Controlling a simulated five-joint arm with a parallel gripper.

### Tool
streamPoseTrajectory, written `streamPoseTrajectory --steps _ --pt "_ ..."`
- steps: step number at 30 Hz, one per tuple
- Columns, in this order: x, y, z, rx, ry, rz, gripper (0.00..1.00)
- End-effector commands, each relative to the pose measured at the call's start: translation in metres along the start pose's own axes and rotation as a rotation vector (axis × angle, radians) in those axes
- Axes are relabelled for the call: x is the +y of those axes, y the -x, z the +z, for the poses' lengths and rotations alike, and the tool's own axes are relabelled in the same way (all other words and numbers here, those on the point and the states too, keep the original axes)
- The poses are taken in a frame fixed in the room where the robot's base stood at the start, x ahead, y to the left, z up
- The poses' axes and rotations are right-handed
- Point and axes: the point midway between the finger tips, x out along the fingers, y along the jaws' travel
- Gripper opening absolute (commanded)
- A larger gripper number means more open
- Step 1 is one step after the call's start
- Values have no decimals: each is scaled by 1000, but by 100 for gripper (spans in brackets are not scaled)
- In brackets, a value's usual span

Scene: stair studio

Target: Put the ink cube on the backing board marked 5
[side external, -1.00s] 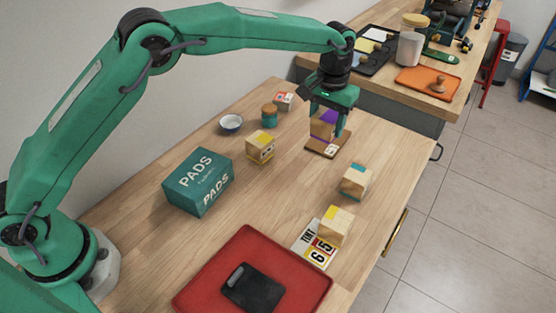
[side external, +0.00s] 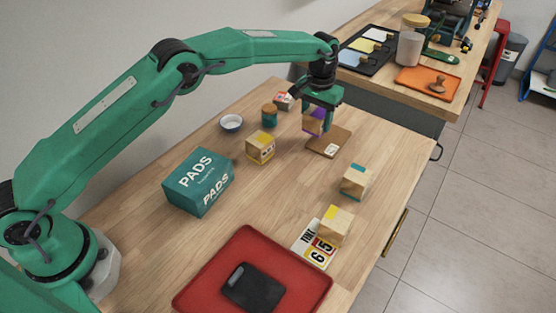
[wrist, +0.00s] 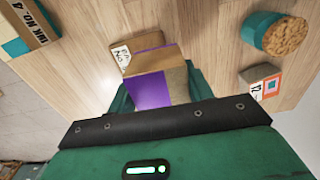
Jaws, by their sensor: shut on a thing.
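My gripper (side external: 318,112) is shut on a cube (side external: 313,124) with purple and tan faces. The held cube fills the gap between the jaws in the wrist view (wrist: 148,90); no label shows on it. A flat brown board (side external: 330,144) with a small white label lies on the table, just right of and nearer than the held cube. The board also shows in the wrist view (wrist: 121,54), partly hidden behind the cube, its number unreadable. A teal-topped cube (side external: 355,181) stands farther right; its label reads INK NO. 4 in the wrist view (wrist: 42,35).
Left of the gripper are a yellow-topped cube (side external: 261,148), a teal jar (side external: 269,116), a small labelled block (side external: 283,101) and a bowl (side external: 231,123). A PADS box (side external: 197,181), a red tray (side external: 205,285) and another cube (side external: 336,226) on a numbered card lie nearer.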

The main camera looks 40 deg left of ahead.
Motion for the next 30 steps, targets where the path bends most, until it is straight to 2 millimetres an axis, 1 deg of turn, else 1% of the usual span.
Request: streamPoseTrajectory --steps 6,9,23,24,26,27,30 --pt "0 -25 0 -2 0 -1 26" --pt "0 -33 0 -1 0 0 26" --pt "0 -38 0 0 0 0 26" --pt "0 -39 0 -1 0 0 53" --pt "0 -39 0 -1 0 0 64" --pt "0 -39 0 -1 0 0 72" --pt "0 -39 0 -1 0 0 72"
